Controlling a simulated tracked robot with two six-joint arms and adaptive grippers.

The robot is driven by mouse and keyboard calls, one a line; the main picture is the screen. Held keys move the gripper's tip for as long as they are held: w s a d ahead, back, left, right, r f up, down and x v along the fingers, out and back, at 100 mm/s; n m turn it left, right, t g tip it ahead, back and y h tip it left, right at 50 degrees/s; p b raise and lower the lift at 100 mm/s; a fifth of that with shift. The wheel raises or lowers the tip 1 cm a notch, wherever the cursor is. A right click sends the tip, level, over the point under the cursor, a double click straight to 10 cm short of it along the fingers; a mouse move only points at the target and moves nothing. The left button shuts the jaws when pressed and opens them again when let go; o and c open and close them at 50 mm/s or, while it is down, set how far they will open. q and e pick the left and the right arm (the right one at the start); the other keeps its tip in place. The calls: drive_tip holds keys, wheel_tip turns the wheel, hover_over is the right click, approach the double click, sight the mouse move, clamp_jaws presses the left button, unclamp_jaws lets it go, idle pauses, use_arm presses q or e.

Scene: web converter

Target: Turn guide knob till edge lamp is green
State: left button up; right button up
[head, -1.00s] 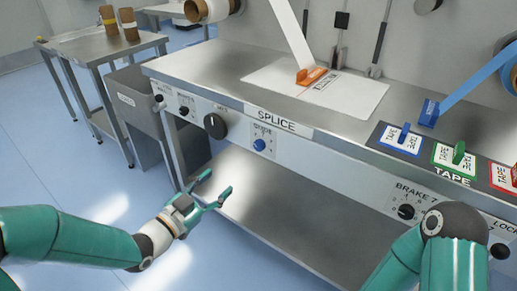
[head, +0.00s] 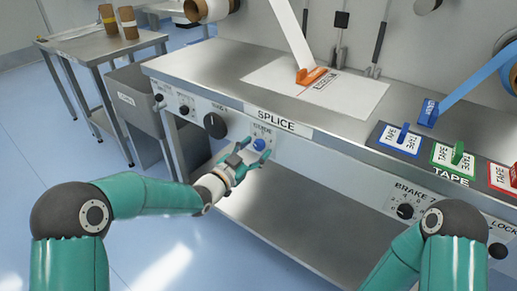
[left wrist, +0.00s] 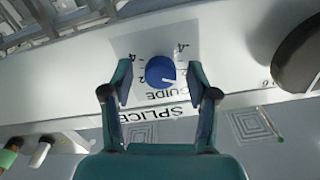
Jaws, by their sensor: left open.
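The blue guide knob (head: 259,144) is on the white front panel under the SPLICE label. In the left wrist view the knob (left wrist: 161,71) has a white pointer mark and scale numbers around it; the GUIDE lettering appears upside down. My left gripper (head: 256,151) is open in front of the knob. In the left wrist view its two fingers stand on either side of the knob, with gaps visible; contact is not seen. I cannot make out a lit edge lamp. My right gripper is out of view.
A large black knob (head: 215,125) sits left of the guide knob. The steel worktop (head: 215,70) juts out above the panel, and a lower shelf (head: 300,210) lies below. Tape blocks (head: 455,157) stand on the right of the worktop.

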use_arm(q)
drive_tip(key=shift+w+d, duration=0.15)
drive_tip(key=shift+w, duration=0.05)
